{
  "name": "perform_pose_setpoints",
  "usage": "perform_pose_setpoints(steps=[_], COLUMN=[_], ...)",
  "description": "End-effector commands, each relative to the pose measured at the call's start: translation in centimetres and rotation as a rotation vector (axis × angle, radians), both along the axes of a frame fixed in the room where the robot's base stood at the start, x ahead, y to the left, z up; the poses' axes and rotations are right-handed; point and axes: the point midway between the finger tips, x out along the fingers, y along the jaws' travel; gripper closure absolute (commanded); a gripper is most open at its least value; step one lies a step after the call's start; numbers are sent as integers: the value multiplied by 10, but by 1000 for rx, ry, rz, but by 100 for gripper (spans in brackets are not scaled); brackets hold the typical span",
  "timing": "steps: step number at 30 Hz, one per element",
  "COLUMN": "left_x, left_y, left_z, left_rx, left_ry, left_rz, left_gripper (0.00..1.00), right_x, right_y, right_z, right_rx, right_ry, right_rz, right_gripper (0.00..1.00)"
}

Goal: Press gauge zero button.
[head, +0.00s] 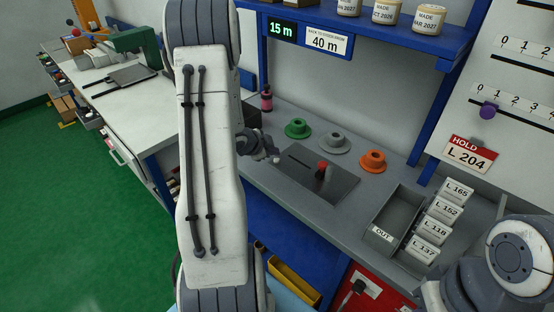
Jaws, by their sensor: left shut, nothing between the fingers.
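A green-lit display (282,29) on the blue shelf's edge reads "15 m". I cannot make out a button marked as the gauge zero. A dark grey plate (335,187) is set in the grey bench top, with a slot and a red-topped part (322,166) standing on it. My left gripper (274,158) is shut and empty, at the left end of that plate. My left arm crosses the foreground and hides part of the bench. My right arm shows at the lower right, but its gripper is out of view.
Green, grey and orange flanged cores (373,160) stand behind the plate. An "OUT" bin (396,211) and several label cards (441,227) lie to the right. A dark pink bottle (266,98) stands at the back. A red "HOLD L 204" sign (470,155) hangs at right.

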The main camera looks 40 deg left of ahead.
Motion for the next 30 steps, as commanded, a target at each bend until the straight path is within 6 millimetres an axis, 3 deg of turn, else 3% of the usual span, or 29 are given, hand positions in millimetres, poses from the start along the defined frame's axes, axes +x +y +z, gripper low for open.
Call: perform_pose_setpoints(steps=[30], left_x=[0], left_y=[0], left_z=[-8], left_rx=[0], left_ry=[0], left_rz=[0], left_gripper=[100], right_x=[0], right_y=[0], right_z=[-6], right_rx=[0], right_ry=[0], right_rz=[0], right_gripper=[100])
